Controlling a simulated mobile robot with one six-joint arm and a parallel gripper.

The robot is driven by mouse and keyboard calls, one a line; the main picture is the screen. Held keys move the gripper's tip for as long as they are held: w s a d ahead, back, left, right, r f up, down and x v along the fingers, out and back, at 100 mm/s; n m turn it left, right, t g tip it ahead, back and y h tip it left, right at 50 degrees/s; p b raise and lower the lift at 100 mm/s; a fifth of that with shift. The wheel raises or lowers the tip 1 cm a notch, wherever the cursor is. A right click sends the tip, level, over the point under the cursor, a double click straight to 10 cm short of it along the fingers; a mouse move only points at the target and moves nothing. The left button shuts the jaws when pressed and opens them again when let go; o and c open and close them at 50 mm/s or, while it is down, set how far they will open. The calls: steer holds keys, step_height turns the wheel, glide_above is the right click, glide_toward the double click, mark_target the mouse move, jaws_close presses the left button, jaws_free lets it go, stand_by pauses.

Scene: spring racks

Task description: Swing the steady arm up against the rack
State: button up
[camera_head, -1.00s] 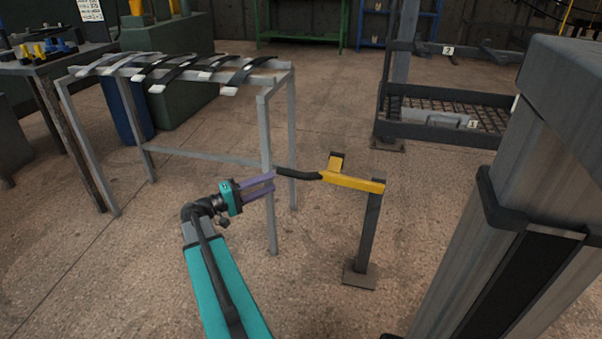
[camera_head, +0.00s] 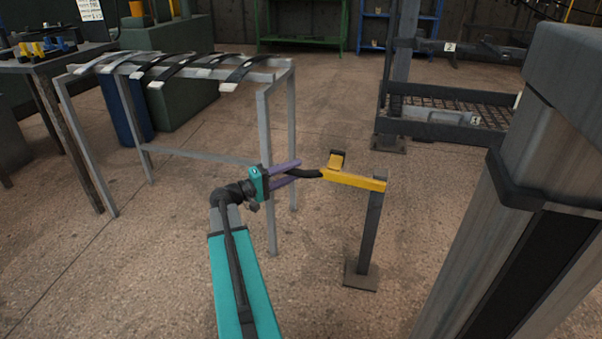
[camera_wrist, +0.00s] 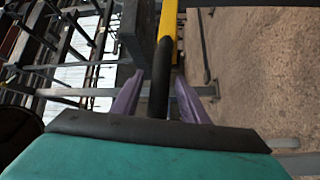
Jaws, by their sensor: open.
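The steady arm is a yellow bar (camera_head: 354,180) on top of a dark post, with a black handle (camera_head: 308,174) pointing left and a short upright tab. The bar also shows in the wrist view (camera_wrist: 168,22), with the black handle (camera_wrist: 160,80) running down from it. My gripper (camera_head: 299,170) has its purple fingers open, one on each side of the handle's end. In the wrist view the handle lies between the two fingers, with a gap visible on either side. The rack (camera_head: 440,131) with mesh shelf and number labels stands behind, to the right of the post.
The post's base plate (camera_head: 360,276) sits on open floor. A large grey column fills the right side.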

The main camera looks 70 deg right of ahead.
steer(key=shift+b+x, duration=0.5)
steer(key=shift+x, duration=1.45)
steer(key=shift+c, duration=0.4)
